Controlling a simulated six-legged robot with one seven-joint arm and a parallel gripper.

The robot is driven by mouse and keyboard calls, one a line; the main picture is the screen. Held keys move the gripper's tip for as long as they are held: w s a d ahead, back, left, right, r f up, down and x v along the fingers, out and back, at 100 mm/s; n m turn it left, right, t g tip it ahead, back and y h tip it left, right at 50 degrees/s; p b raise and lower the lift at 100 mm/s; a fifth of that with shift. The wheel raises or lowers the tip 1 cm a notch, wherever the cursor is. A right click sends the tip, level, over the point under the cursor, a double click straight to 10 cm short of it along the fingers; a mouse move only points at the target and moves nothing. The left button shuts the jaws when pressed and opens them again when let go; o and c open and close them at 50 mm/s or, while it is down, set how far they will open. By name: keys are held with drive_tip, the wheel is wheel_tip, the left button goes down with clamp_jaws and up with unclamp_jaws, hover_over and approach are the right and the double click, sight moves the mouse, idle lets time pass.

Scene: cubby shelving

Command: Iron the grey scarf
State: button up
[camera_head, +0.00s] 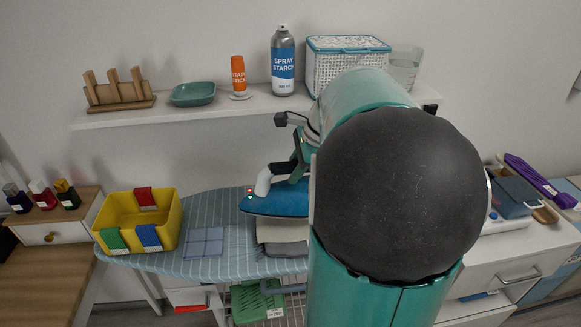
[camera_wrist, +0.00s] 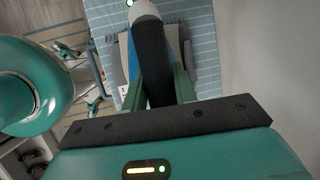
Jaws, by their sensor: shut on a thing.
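My gripper (camera_head: 298,160) is shut on the handle of a blue iron (camera_head: 272,204) with a white front. The wrist view shows its fingers (camera_wrist: 157,85) on either side of the dark handle. The iron is over the ironing board (camera_head: 215,262), its tip to the left. A folded grey cloth, seemingly the grey scarf (camera_head: 283,234), lies on the board beside and partly under the iron. In the wrist view the scarf (camera_wrist: 175,45) shows at the iron's sides, with a fringed edge. Whether the soleplate touches it I cannot tell. My arm hides the board's right part.
A drawer cabinet (camera_head: 510,265) stands right.

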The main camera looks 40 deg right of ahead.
sight(294, 186)
drive_tip(key=shift+w+a, duration=0.1)
drive_tip(key=shift+w, duration=0.2)
drive_tip(key=shift+s+f, duration=0.15)
drive_tip(key=shift+s, duration=0.05)
drive_tip(key=shift+w+f, duration=0.15)
drive_tip(key=shift+f, duration=2.65)
idle(1.4)
